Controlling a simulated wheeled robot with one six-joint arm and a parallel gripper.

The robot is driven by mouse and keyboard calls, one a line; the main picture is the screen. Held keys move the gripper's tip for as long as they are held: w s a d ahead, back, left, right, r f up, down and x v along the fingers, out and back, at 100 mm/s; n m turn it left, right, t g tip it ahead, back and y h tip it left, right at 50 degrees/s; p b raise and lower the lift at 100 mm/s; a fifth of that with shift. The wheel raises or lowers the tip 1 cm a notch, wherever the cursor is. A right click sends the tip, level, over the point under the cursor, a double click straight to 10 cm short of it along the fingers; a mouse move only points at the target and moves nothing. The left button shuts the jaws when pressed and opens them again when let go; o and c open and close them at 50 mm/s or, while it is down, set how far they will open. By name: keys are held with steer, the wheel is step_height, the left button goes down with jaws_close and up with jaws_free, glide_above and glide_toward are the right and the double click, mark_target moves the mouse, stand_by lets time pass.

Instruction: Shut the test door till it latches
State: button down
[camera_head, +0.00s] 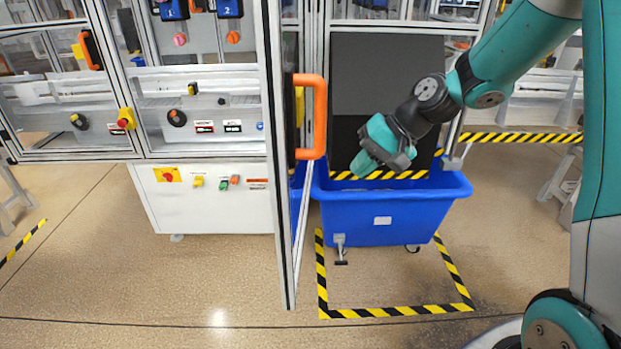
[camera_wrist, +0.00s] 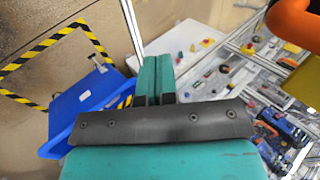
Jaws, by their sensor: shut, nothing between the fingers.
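The test door (camera_head: 276,190) stands open, seen almost edge-on in the head view, swung out from the machine toward me. Its orange handle (camera_head: 320,115) is on the right side of the door; an orange, curved part, likely this handle (camera_wrist: 297,22), fills the top right corner of the wrist view. My gripper (camera_head: 368,165) is right of the handle and a little lower, above the blue bin and apart from the door in the picture. In the wrist view its teal fingers (camera_wrist: 158,75) are together with nothing between them. The latch cannot be made out.
A blue wheeled bin (camera_head: 385,220) stands right of the door inside a black-and-yellow floor marking (camera_head: 395,311). A dark panel (camera_head: 385,75) is behind my gripper. A white cabinet (camera_head: 205,210) with buttons is left of the door. The floor in front is clear.

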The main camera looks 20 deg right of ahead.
steer(key=w+d+y, duration=0.1)
steer(key=w+d, duration=0.1)
steer(key=p, duration=0.4)
glide_toward(296, 188)
steer(key=shift+m+y, duration=0.3)
steer(key=shift+m, duration=0.1)
steer(key=x, duration=0.5)
steer(key=shift+f, duration=0.6)
steer(key=shift+w+a+f, duration=0.1)
steer(key=shift+w+a, duration=0.05)
steer(key=shift+a, duration=0.2)
